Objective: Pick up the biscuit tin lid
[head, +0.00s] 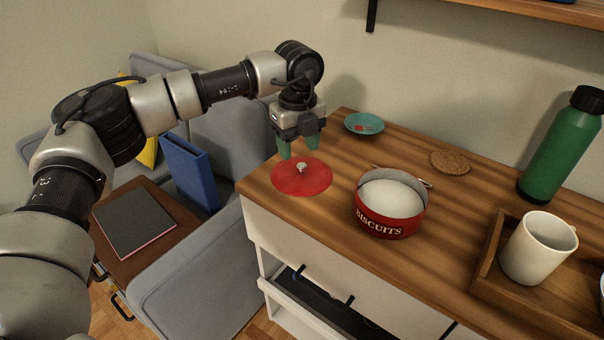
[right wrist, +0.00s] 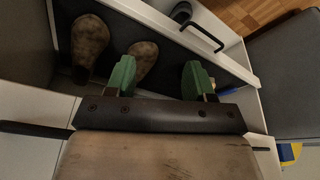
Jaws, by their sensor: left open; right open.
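The biscuit tin lid (head: 290,180) is a flat red disc with a pale knob (head: 302,168) in its middle. It lies on the wooden desk top near the left edge. The red biscuit tin (head: 385,222), lettered BISCUITS and showing a pale round top inside its rim, stands just right of the lid. My left gripper (head: 299,151) has green fingers, is open and empty, and points down just above the lid's knob.
A teal saucer (head: 364,123) lies behind the lid, and a cork coaster (head: 450,162) lies behind the tin. A wooden tray (head: 484,262) with a white mug (head: 538,248) and a green bottle (head: 562,150) stand at right. A drawer (head: 318,308) is open below.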

